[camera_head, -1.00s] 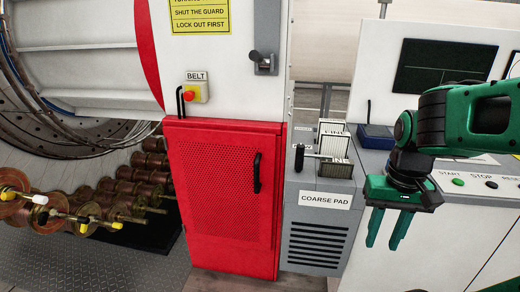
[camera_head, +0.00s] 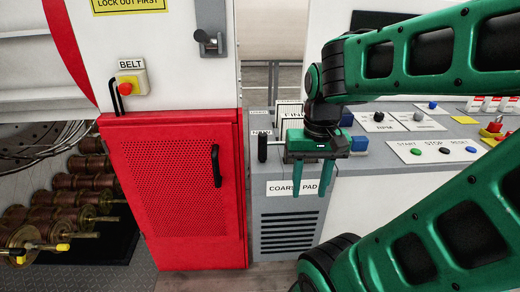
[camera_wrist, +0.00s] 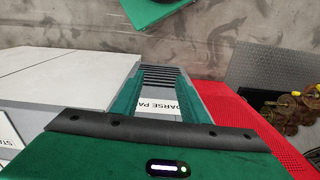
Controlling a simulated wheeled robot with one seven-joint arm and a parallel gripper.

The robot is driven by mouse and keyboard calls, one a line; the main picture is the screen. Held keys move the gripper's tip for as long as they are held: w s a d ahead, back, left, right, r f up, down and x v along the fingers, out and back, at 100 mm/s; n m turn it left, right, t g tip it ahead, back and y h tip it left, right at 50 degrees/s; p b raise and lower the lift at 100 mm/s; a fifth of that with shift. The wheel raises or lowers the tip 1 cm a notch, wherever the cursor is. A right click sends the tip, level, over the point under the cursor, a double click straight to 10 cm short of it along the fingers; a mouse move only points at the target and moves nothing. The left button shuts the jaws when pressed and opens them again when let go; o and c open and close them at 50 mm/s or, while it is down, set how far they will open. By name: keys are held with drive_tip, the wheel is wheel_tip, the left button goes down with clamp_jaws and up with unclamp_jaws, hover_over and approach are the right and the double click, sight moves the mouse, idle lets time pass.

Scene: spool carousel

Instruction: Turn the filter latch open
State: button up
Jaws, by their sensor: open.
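A grey filter unit (camera_head: 288,222) with a "COARSE PAD" label and a slotted vent stands beside the red guard. A black upright handle (camera_head: 262,147) on a thin rod, which looks like the latch, sits at its upper left front. My gripper (camera_head: 310,190) is open and empty, fingers pointing down, in front of the label and to the right of the handle. It hides the unit's upper right part. In the wrist view, my gripper (camera_wrist: 160,70) frames part of the label (camera_wrist: 162,104) and the vent; the handle does not show there.
The red perforated guard door (camera_head: 160,185) with a black handle adjoins the unit on the left. A control desk (camera_head: 425,135) with buttons stands to the right. Copper spools (camera_head: 85,190) lie at the far left. Floor shows in front of the unit.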

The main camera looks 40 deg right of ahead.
sight(262, 149)
drive_tip(key=w+r+m, duration=0.3)
drive_tip(key=w, duration=0.3)
drive_tip(key=w+r+m, duration=0.4)
drive_tip(key=w, duration=0.2)
drive_tip(key=w+r+m, duration=0.3)
drive_tip(key=w+m, duration=0.1)
drive_tip(key=w, duration=0.2)
drive_tip(key=shift+w+a+r, duration=0.25)
drive_tip(key=shift+w+r, duration=0.05)
drive_tip(key=shift+w+d+r+m, duration=0.1)
drive_tip(key=shift+d+r+m, duration=0.15)
drive_tip(key=shift+m, duration=0.45)
wheel_tip(262, 149, down, 11)
drive_tip(key=shift+r, duration=0.2)
drive_tip(key=shift+c, duration=0.6)
clamp_jaws()
